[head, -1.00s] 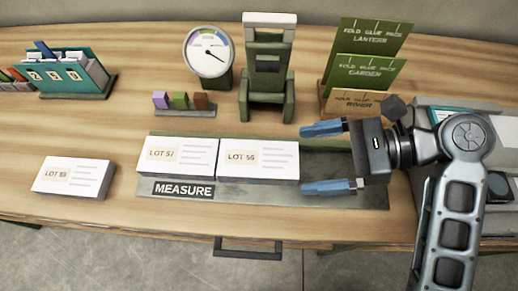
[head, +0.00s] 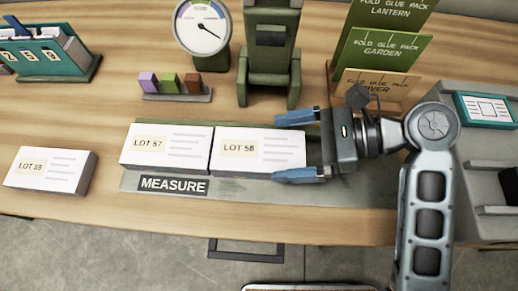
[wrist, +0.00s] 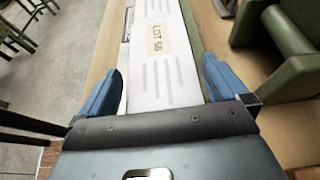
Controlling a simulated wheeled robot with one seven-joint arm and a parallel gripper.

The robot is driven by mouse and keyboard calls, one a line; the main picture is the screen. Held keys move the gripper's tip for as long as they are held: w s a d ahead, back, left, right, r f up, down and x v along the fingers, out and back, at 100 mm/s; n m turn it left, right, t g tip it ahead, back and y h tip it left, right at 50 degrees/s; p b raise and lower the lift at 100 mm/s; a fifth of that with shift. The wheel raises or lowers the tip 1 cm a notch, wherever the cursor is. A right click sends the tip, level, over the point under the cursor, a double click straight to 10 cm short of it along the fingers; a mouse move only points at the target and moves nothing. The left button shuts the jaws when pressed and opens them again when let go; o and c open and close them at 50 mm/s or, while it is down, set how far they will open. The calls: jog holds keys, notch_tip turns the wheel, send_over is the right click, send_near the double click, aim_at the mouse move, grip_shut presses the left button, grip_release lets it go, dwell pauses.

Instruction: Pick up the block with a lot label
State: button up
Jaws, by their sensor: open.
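Three white blocks carry lot labels. The LOT 58 block (head: 258,150) lies on the right part of the grey-green measure tray (head: 240,190). The LOT 57 block (head: 166,148) lies beside it on the left. The LOT 59 block (head: 50,170) lies apart on the bare table at the far left. My gripper (head: 299,147) is open at the right end of the LOT 58 block, one blue finger towards its far side and one towards its near side. In the wrist view my gripper (wrist: 162,88) has the white LOT 58 block (wrist: 160,75) between its fingers.
A dial scale (head: 203,28), a green chair-shaped stand (head: 271,65) and small coloured blocks (head: 170,84) stand behind the tray. Green glue pack signs (head: 375,55) are at the back right. A grey unit (head: 480,160) stands right of my arm.

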aim_at(259, 154)
jog(key=shift+x, duration=1.45)
jog(key=shift+c, duration=0.2)
jog(key=c, duration=0.9)
